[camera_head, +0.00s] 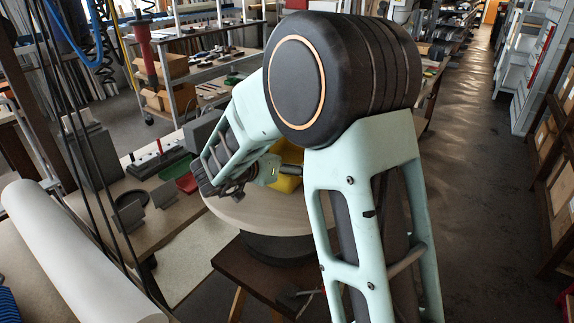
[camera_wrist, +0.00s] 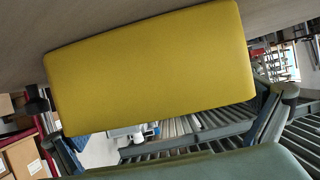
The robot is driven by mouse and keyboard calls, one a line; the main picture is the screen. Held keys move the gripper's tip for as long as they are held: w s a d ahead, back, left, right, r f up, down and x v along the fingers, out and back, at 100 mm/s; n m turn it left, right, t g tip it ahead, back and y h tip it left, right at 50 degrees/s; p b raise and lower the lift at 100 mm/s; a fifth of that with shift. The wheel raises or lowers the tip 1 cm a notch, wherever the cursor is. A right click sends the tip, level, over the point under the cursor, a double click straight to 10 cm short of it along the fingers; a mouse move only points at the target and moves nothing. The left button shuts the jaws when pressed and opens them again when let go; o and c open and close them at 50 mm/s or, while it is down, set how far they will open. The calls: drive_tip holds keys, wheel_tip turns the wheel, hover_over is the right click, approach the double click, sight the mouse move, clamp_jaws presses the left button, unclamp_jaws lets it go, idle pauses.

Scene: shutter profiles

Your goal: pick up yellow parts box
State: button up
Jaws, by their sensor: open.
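The yellow parts box (camera_head: 288,158) sits on a round, pale tabletop (camera_head: 240,213), mostly hidden behind my arm in the head view. In the wrist view the yellow box (camera_wrist: 150,70) is large and close, a plain flat yellow face tilted slightly. My gripper (camera_wrist: 162,95) is open, with one fingertip off the box's left side and the other off its right side. Gaps show between the fingers and the box, and I see no contact. In the head view my arm covers most of the gripper.
A workbench at the left holds a red bin (camera_head: 187,183), a green tray (camera_head: 172,165) and grey blocks. A large white roll (camera_head: 75,255) lies at the front left. A dark stool (camera_head: 268,280) stands below the round top. The aisle floor (camera_head: 480,150) at the right is clear.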

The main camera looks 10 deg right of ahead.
drive_tip(key=shift+c, duration=0.4)
drive_tip(key=c, duration=1)
